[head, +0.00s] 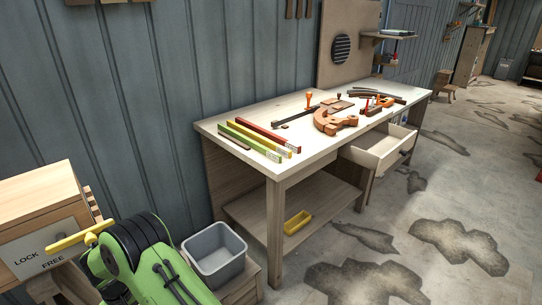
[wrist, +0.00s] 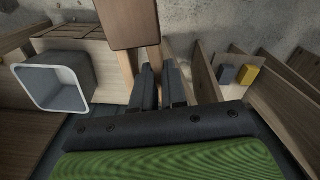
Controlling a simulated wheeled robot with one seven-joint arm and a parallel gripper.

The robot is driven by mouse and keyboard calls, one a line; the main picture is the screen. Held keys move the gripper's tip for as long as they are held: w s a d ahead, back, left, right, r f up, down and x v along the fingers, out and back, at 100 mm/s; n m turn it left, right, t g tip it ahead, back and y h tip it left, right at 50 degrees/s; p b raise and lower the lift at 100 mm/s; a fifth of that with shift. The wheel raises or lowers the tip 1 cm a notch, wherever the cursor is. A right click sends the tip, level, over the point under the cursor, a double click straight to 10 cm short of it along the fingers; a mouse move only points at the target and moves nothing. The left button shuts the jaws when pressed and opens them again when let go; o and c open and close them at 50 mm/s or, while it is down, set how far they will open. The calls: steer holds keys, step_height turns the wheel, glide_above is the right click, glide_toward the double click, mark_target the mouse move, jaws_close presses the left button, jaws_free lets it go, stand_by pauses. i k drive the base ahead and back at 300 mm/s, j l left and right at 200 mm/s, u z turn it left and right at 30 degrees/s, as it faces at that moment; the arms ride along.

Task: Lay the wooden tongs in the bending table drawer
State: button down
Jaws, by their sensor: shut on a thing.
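The bending table (head: 240,126) has a pale top and stands against the wall in the head view. Its drawer (head: 398,154) is pulled out at the right end, and the part of its inside that shows looks empty. In the wrist view, my gripper (wrist: 160,78) has its dark fingers close together on a wooden thing, which I take to be the wooden tongs (wrist: 130,25). A brown block and lighter wooden strips reach ahead of the fingers. The grip itself is partly hidden. In the head view my gripper and the tongs do not show.
Coloured bars (head: 262,137), an orange-brown curved form (head: 328,120) and other tools lie on the tabletop. A grey bin (head: 214,254) stands left of the table. A LOCK/FREE box (head: 45,215) is at left. The floor at right is open.

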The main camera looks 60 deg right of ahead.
mark_target(381, 151)
steer(key=k+l+z, duration=0.3)
steer(key=l, duration=0.4)
steer(key=l+z, duration=0.35)
steer(key=l, duration=0.4)
steer(key=k+l+z, duration=0.1)
steer(key=l+z, duration=0.2)
steer(key=l, duration=0.45)
steer(key=i+l+z, duration=0.25)
steer(key=k, duration=0.1)
